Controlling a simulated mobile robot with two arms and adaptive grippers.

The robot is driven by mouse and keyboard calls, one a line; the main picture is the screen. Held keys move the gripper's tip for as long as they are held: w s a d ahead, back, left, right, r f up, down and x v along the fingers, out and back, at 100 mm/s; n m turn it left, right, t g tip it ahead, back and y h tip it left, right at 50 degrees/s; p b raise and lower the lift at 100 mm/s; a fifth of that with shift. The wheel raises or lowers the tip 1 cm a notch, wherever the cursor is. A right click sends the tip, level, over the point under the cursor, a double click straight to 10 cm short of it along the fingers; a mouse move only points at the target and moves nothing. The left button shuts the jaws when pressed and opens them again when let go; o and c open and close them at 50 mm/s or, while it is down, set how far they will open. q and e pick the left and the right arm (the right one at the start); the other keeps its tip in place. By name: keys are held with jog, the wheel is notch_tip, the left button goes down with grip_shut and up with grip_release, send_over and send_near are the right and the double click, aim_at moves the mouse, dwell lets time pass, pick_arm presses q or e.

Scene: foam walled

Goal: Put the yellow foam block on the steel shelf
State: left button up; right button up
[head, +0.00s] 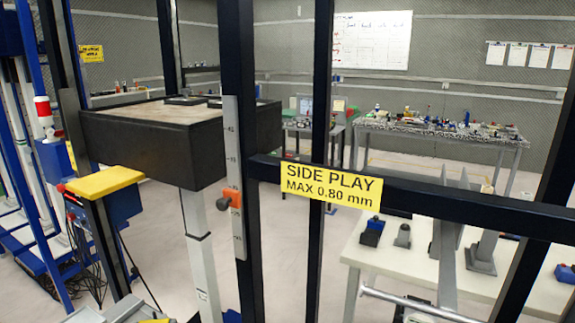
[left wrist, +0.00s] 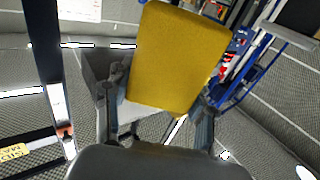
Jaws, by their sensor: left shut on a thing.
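The yellow foam block (left wrist: 178,58) fills the middle of the left wrist view, tilted. My left gripper (left wrist: 163,88) is shut on it, with one dark finger on each side. In the head view only a small yellow piece (head: 154,321) shows at the bottom edge; I cannot tell whether it is the block. My right gripper is not in view. I cannot make out a steel shelf for certain in either view.
Dark upright posts and a crossbar with a yellow SIDE PLAY label (head: 330,187) stand close in front. A black-sided platform (head: 150,150) and a yellow-topped blue unit (head: 105,182) are at left. A white table (head: 385,251) and a cluttered bench (head: 440,130) stand beyond.

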pick_arm(q)
jog(key=s+d+f+m+h, duration=0.2)
jog(key=s+d+f, duration=0.3)
jog(key=s, duration=0.4)
jog(key=shift+s+d+h, duration=0.15)
jog(key=shift+s+h, duration=0.15)
jog(key=shift+h, duration=0.3)
jog(key=shift+w, duration=0.1)
